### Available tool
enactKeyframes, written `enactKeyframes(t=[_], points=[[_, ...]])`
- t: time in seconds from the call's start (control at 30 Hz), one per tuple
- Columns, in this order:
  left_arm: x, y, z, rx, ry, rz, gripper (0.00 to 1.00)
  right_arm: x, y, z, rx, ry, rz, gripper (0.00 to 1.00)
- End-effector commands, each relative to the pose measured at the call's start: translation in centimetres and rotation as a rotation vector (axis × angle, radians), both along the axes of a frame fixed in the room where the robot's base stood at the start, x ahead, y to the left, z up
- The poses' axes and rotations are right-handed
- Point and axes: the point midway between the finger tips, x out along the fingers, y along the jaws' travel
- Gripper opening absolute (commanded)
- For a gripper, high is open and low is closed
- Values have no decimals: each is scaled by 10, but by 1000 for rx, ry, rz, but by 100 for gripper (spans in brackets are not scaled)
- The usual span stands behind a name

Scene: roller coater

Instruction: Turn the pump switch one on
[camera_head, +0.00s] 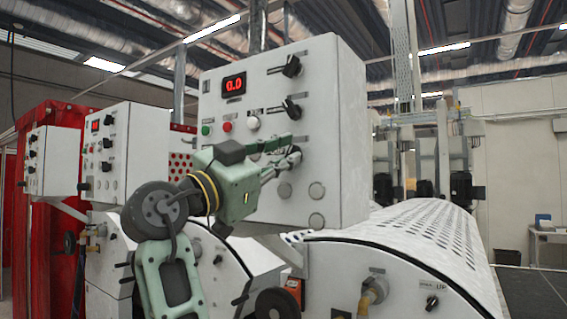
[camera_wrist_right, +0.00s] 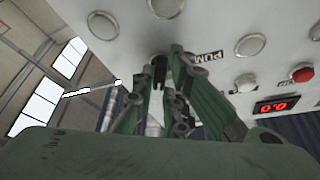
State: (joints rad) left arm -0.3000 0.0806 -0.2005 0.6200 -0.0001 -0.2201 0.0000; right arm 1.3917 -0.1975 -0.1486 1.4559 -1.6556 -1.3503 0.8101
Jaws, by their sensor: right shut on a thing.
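The white control box (camera_head: 345,130) stands before me with a red display reading 0.0. My right gripper (camera_head: 292,154) reaches its front face from the left and is shut on the black pump switch (camera_wrist_right: 158,70). In the wrist view the green fingers (camera_wrist_right: 166,62) close around this switch, beside an upside-down label starting "PUM". In the head view the fingers mostly hide the switch, and its exact angle is hard to tell. My left gripper is not in view.
Two black knobs (camera_head: 291,67) sit higher on the box. Round grey buttons (camera_head: 316,190) are below. Similar boxes (camera_head: 107,150) stand at left; a perforated roller cover (camera_head: 410,232) is at right.

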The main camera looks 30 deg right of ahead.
Motion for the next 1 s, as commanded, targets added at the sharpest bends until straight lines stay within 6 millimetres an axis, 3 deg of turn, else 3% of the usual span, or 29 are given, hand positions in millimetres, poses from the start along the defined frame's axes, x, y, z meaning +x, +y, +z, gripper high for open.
enactKeyframes(t=[0.67, 0.7, 0.87, 1.0], points=[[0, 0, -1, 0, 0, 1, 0, 0, 0, 0, 24, -56, 2, 0], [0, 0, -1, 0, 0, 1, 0, 0, 0, 0, 24, -56, 2, 15], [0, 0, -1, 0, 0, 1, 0, 0, 0, 0, 23, -55, 1, 29], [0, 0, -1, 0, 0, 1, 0, 0, 0, 0, 23, -55, 1, 30]])
